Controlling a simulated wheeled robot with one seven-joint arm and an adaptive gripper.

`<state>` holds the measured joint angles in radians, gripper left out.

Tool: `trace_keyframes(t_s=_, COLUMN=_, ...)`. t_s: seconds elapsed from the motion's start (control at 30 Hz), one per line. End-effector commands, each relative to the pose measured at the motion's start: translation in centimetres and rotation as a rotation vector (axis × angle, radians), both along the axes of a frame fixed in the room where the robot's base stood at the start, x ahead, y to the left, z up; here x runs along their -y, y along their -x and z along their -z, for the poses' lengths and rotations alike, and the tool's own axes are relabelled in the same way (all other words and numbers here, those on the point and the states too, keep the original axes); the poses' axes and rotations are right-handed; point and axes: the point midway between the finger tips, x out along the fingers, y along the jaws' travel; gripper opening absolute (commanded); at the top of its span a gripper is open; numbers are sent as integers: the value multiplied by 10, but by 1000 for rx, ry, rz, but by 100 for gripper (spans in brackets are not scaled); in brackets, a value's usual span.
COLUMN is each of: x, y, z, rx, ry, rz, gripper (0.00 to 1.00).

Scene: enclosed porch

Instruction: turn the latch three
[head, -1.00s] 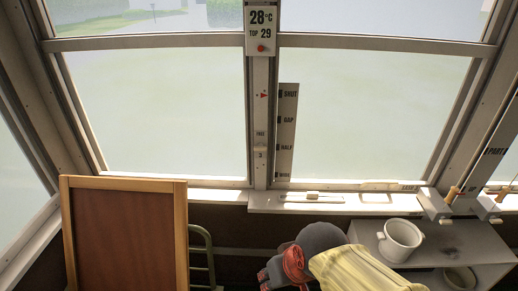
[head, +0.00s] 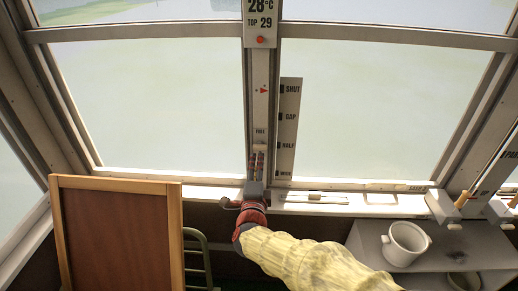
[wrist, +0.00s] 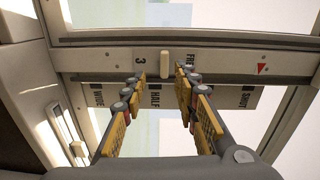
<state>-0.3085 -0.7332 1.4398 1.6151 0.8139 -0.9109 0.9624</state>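Latch three is a small cream tab (wrist: 165,63) on the window's middle post, between the printed "3" (wrist: 139,58) and the "FREE" label in the wrist view. In the head view my gripper hides the tab; the "FREE" label (head: 260,131) shows just above the fingers. My gripper (wrist: 161,74) is open, its two fingers apart and nothing between the pads. The tab appears just beyond the fingertips, roughly in line with the gap between them. In the head view my gripper (head: 258,153) points up along the lower post. I see no contact with the tab.
A scale board (head: 288,128) marked SHUT, GAP, HALF and WIDE stands right of the post. A thermometer sign (head: 260,22) is above. A wooden-framed panel (head: 117,232) stands at left.

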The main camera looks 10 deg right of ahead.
Motion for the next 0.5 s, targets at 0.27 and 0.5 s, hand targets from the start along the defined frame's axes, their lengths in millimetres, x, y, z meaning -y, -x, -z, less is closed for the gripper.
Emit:
trace_keyframes(t_s=0.27, x=9, y=-16, z=-5, rx=39, ry=-42, rz=16, gripper=30)
trace_keyframes(t_s=0.5, x=21, y=-51, z=-5, rx=37, ry=-40, rz=14, gripper=30)
